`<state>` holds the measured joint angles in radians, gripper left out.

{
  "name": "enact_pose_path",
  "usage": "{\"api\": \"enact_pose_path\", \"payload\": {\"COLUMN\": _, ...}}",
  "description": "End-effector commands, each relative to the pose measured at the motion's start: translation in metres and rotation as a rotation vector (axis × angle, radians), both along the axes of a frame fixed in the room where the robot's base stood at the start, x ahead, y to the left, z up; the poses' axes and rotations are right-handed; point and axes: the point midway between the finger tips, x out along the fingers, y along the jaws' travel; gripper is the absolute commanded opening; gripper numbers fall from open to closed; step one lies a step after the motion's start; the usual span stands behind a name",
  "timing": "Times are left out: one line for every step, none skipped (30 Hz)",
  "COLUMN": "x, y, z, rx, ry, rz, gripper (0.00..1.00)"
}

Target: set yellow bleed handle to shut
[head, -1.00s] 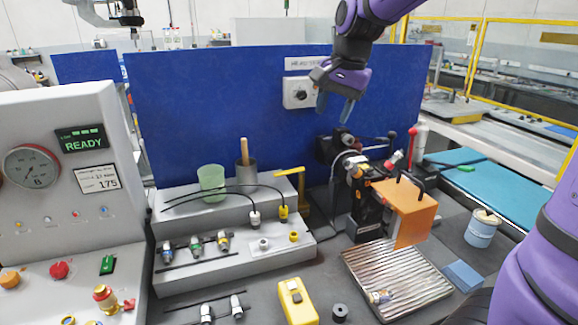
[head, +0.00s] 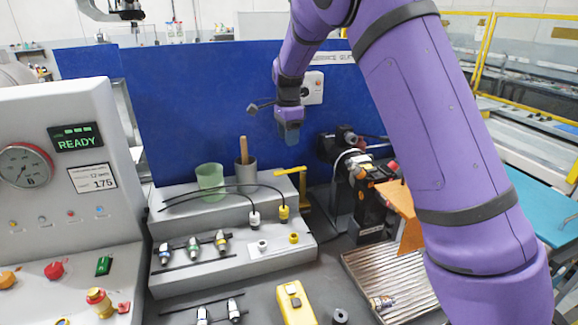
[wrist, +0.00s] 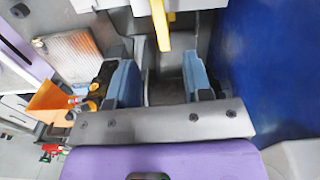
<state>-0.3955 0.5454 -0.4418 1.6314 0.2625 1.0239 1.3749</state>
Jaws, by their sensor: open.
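The yellow bleed handle (head: 289,171) is a flat bar reaching left from the top of a yellow post, behind the right end of the grey stepped stand. My gripper (head: 289,143) hangs above it in front of the blue panel, apart from it. In the wrist view my gripper (wrist: 161,82) shows two blue fingers spread wide with nothing between them. The yellow handle (wrist: 160,25) also shows there, beyond the gap between the fingers and near the top edge. The foot of its post is partly hidden in the head view.
The grey stepped stand (head: 290,257) carries cables and connectors. A green cup (head: 210,180) and a grey cup (head: 246,172) with a wooden stick stand left of the handle. A dark fixture with an orange plate (head: 404,210) stands to its right. The blue panel (head: 200,110) rises behind.

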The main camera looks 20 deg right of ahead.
Motion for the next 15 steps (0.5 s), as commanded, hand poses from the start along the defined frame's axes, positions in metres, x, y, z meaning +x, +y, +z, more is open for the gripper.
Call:
{"api": "enact_pose_path", "payload": {"x": 0.0, "y": 0.0, "z": -0.005, "rx": 0.0, "ry": 0.002, "rz": 0.0, "gripper": 0.46}}
{"api": "enact_pose_path", "payload": {"x": 0.0, "y": 0.0, "z": -0.008, "rx": 0.0, "ry": 0.002, "rz": 0.0, "gripper": 0.46}}
{"api": "enact_pose_path", "payload": {"x": 0.0, "y": 0.0, "z": -0.013, "rx": 0.0, "ry": 0.002, "rz": 0.0, "gripper": 0.46}}
{"api": "enact_pose_path", "payload": {"x": -0.001, "y": 0.0, "z": -0.018, "rx": 0.0, "ry": 0.003, "rz": 0.0, "gripper": 0.46}}
{"api": "enact_pose_path", "payload": {"x": -0.001, "y": 0.0, "z": -0.023, "rx": -0.001, "ry": 0.004, "rz": 0.0, "gripper": 0.46}}
{"api": "enact_pose_path", "payload": {"x": -0.001, "y": -0.001, "z": -0.03, "rx": -0.001, "ry": 0.004, "rz": 0.0, "gripper": 0.46}}
{"api": "enact_pose_path", "payload": {"x": -0.001, "y": -0.001, "z": -0.035, "rx": -0.001, "ry": 0.003, "rz": 0.0, "gripper": 0.46}}
{"api": "enact_pose_path", "payload": {"x": -0.001, "y": -0.001, "z": -0.04, "rx": -0.001, "ry": 0.004, "rz": 0.0, "gripper": 0.46}}
{"api": "enact_pose_path", "payload": {"x": -0.001, "y": -0.001, "z": -0.048, "rx": -0.001, "ry": 0.004, "rz": 0.0, "gripper": 0.46}}
{"api": "enact_pose_path", "payload": {"x": -0.001, "y": -0.001, "z": -0.054, "rx": -0.001, "ry": 0.004, "rz": 0.0, "gripper": 0.46}}
{"api": "enact_pose_path", "payload": {"x": -0.001, "y": -0.001, "z": -0.059, "rx": 0.0, "ry": 0.004, "rz": 0.001, "gripper": 0.46}}
{"api": "enact_pose_path", "payload": {"x": -0.001, "y": -0.001, "z": -0.065, "rx": 0.0, "ry": 0.003, "rz": 0.001, "gripper": 0.46}}
{"api": "enact_pose_path", "payload": {"x": -0.001, "y": -0.001, "z": -0.07, "rx": 0.0, "ry": 0.003, "rz": 0.001, "gripper": 0.46}}
{"api": "enact_pose_path", "payload": {"x": -0.001, "y": -0.001, "z": -0.075, "rx": 0.0, "ry": 0.004, "rz": 0.001, "gripper": 0.46}}
{"api": "enact_pose_path", "payload": {"x": -0.001, "y": -0.001, "z": -0.081, "rx": -0.001, "ry": 0.003, "rz": 0.001, "gripper": 0.46}}
